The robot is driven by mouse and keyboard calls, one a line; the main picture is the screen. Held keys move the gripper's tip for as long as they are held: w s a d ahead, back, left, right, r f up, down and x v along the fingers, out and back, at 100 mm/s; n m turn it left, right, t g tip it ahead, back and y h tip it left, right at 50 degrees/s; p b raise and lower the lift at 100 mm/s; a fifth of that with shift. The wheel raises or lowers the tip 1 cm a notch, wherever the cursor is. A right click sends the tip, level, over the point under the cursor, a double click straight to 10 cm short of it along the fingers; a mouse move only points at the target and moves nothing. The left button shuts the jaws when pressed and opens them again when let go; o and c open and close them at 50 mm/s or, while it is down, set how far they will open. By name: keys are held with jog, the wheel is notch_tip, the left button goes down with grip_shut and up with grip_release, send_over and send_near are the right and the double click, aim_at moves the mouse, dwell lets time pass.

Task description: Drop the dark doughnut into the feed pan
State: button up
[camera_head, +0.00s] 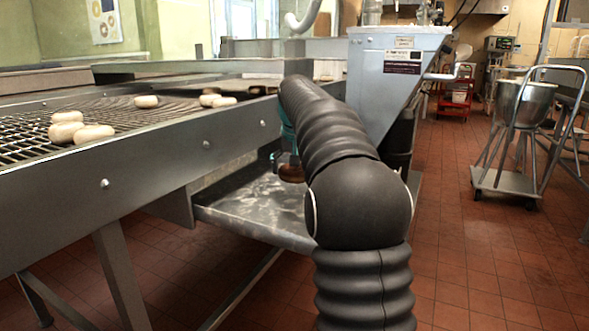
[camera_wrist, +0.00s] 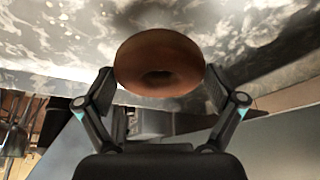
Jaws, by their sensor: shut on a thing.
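The dark brown doughnut (camera_wrist: 158,50) is between the two fingers of my gripper (camera_wrist: 160,88) in the wrist view, with a finger against each side. My gripper is shut on it. In the head view the doughnut (camera_head: 291,173) shows only in part beside my arm, above the metal pan (camera_head: 235,208) under the conveyor. The pan's surface is stained and glazed, and it also fills the top of the wrist view (camera_wrist: 60,35). My arm hides most of the gripper and the pan's right part in the head view.
A wire conveyor (camera_head: 110,125) with several pale doughnuts (camera_head: 68,131) runs along the left, its steel side rail (camera_head: 150,155) close to my gripper. A grey metal hopper (camera_head: 392,80) stands behind my arm. A wheeled bowl stand (camera_head: 512,180) is at the right, with clear tiled floor between.

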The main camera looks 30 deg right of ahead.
jog(key=o, duration=0.8)
jog(key=v, duration=1.2)
